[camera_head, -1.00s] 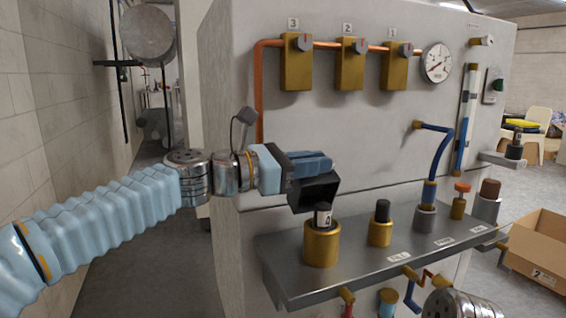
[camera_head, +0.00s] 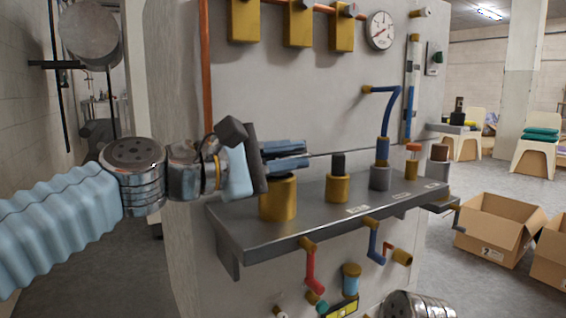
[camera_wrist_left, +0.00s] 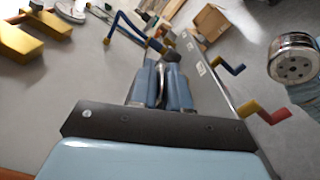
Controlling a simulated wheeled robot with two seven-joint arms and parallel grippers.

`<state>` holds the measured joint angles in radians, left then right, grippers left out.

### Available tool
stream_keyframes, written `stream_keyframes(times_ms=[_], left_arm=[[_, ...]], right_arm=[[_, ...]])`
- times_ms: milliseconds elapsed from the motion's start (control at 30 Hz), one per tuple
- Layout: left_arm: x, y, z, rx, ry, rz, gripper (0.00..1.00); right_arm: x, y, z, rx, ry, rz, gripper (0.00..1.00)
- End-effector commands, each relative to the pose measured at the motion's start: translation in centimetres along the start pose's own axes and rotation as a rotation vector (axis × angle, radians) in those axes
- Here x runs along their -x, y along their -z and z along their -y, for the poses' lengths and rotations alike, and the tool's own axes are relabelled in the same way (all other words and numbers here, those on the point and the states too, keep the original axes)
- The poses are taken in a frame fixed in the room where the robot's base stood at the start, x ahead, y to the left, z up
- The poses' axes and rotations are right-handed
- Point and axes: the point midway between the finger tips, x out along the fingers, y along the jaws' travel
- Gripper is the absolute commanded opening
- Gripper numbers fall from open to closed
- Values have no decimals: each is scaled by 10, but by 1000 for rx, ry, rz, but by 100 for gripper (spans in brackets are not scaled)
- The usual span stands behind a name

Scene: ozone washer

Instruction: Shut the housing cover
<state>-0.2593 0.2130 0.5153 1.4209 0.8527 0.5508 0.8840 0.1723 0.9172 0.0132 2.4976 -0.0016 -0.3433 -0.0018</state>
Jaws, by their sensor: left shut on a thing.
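My left gripper (camera_head: 303,154) is level at the top of the leftmost brass cylinder housing (camera_head: 278,199) on the grey shelf. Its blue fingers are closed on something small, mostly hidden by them. In the left wrist view the fingers (camera_wrist_left: 161,68) have a narrow pale metallic piece (camera_wrist_left: 160,88) between them. I cannot tell for certain which part is the housing cover. A second brass cylinder with a black top (camera_head: 338,163) stands to the right, apart from the gripper. My right gripper is out of view.
The shelf (camera_head: 300,226) carries a grey cylinder (camera_head: 380,177) with a blue pipe (camera_head: 392,103). Red and blue crank-shaped pipes hang below its front edge. Brass valve blocks (camera_head: 297,24) and a gauge (camera_head: 380,31) are on the panel above. Cardboard boxes (camera_head: 500,228) are on the floor at right.

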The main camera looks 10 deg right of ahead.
Motion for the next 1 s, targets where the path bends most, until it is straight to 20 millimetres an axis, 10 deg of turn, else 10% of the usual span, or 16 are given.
stream_keyframes(times_ms=[1000], left_arm=[[-1, 11, 34, -130, 10, -2, 0]], right_arm=[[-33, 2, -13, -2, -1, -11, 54]])
